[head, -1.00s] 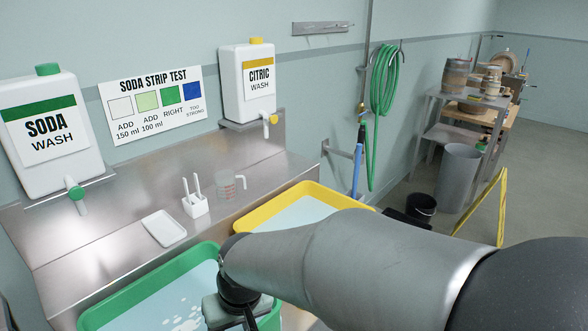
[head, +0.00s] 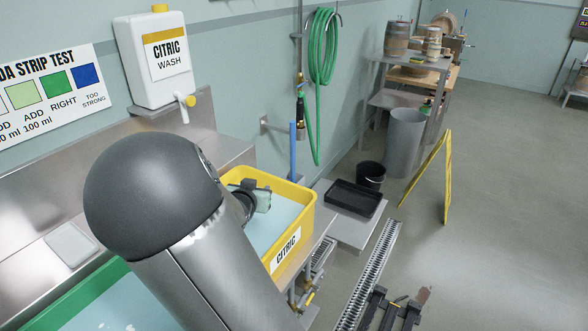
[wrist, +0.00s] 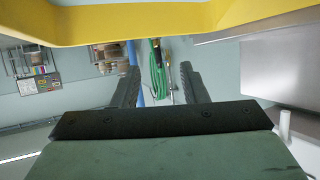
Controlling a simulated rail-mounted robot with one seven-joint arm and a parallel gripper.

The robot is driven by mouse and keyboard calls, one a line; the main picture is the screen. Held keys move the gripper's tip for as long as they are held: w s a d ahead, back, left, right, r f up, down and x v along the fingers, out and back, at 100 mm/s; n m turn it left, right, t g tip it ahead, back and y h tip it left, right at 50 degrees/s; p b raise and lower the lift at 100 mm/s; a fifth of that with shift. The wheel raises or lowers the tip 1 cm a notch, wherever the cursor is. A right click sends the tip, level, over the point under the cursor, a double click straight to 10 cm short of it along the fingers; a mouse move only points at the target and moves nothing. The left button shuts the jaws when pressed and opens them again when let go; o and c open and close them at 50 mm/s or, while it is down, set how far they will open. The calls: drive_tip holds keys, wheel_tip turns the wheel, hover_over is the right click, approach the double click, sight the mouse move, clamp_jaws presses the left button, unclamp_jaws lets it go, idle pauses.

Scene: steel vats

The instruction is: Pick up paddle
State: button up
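A blue upright pole (head: 293,150), which may be the paddle's handle, stands by the wall behind the yellow tub. The blue pole (wrist: 132,60) also shows in the wrist view, beyond the left finger. My gripper (wrist: 159,78) is open and empty in the wrist view, its two fingers apart and pointing toward the wall and hose. In the head view my gripper's body shows over the yellow tub, short of the pole; its fingertips are hard to make out there.
The yellow citric tub (head: 307,206) holds pale liquid; its rim (wrist: 140,22) crosses the top of the wrist view. A green hose (head: 318,60) hangs by the pole. A black tray (head: 354,198), a black bucket (head: 371,176) and a yellow stand (head: 447,180) are to the right.

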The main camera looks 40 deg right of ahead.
drive_tip(key=d+r+m+h, duration=0.2)
drive_tip(key=d+r+h, duration=0.25)
drive_tip(key=r, duration=0.25)
drive_tip(key=h+p, duration=0.1)
drive_tip(key=p, duration=0.1)
approach(292, 134)
drive_tip(key=x, duration=1)
drive_tip(key=shift+r, duration=0.1)
drive_tip(key=shift+w+d, duration=0.3)
drive_tip(key=shift+d, duration=0.1)
clamp_jaws()
